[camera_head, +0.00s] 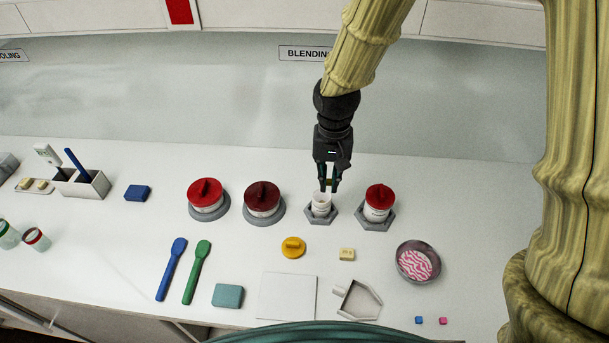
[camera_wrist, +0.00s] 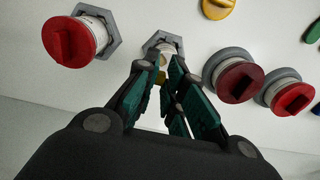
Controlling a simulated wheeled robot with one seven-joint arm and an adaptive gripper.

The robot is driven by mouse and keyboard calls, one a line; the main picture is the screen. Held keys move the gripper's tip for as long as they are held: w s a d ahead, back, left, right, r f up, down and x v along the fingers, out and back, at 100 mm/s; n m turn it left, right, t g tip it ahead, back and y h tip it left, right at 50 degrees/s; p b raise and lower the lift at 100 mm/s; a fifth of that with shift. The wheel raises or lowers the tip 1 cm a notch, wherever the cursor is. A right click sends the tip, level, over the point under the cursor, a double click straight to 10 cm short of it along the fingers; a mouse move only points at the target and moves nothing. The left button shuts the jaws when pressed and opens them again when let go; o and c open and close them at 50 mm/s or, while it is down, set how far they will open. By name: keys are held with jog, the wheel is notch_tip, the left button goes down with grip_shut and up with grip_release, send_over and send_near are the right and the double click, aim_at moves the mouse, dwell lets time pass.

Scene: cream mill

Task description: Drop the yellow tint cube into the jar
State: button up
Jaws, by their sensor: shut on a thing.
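My gripper (camera_head: 329,187) points down over the open white jar (camera_head: 321,205), which stands upright in a grey hexagonal holder (camera_head: 311,218). In the wrist view my gripper (camera_wrist: 168,80) is shut on the yellow tint cube (camera_wrist: 163,77), of which only a small part shows between the fingers. The jar (camera_wrist: 167,42) lies just beyond the fingertips there, partly hidden by them. The cube appears to be above the jar's mouth; the exact gap is hard to tell.
A red-lidded jar (camera_head: 379,203) stands close on the right. A dark-red-lidded jar (camera_head: 262,199) and another red-lidded jar (camera_head: 206,196) stand on the left. In front lie a yellow lid (camera_head: 293,247), a cream block (camera_head: 347,254) and a round dish (camera_head: 418,263).

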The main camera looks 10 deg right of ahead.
aim_at(328, 182)
jog(key=shift+a+f+b, duration=0.15)
jog(key=shift+f+b, duration=0.15)
jog(key=shift+f, duration=0.05)
notch_tip(328, 182, down, 5)
jog(key=b, duration=0.4)
jog(key=shift+f+b, duration=0.2)
jog(key=shift+b, duration=0.1)
jog(key=o, duration=0.7)
notch_tip(328, 182, up, 11)
jog(key=shift+f, duration=0.2)
jog(key=shift+r, duration=0.75)
